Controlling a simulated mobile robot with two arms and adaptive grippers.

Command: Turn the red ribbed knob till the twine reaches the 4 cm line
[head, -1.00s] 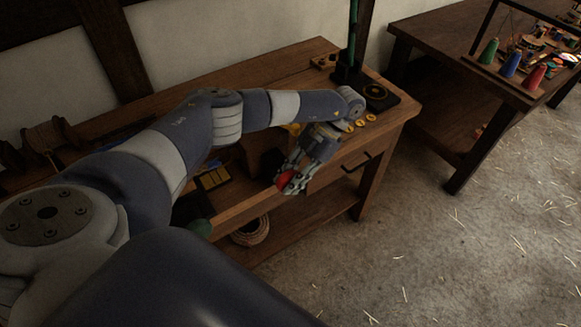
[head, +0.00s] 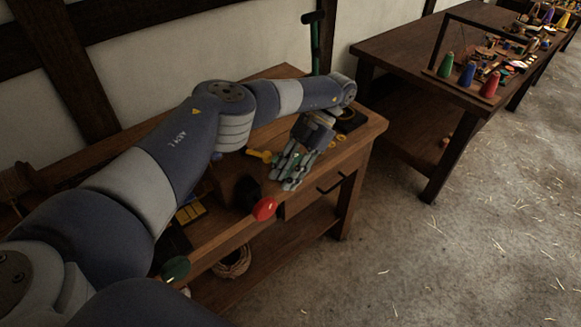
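The red ribbed knob (head: 264,209) sticks out at the front edge of the wooden bench, on a dark housing (head: 246,193). Its whole front face shows. My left gripper (head: 286,177) is above and to the right of the knob, apart from it, with its fingers spread and nothing between them. The twine and the 4 cm line cannot be made out. My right gripper is not in view.
A green knob (head: 176,269) is farther left on the bench front. Yellow pieces (head: 259,155) lie behind the gripper, and a green post (head: 316,45) stands at the back. A second table (head: 395,65) with coloured cones is at right. The floor between is clear.

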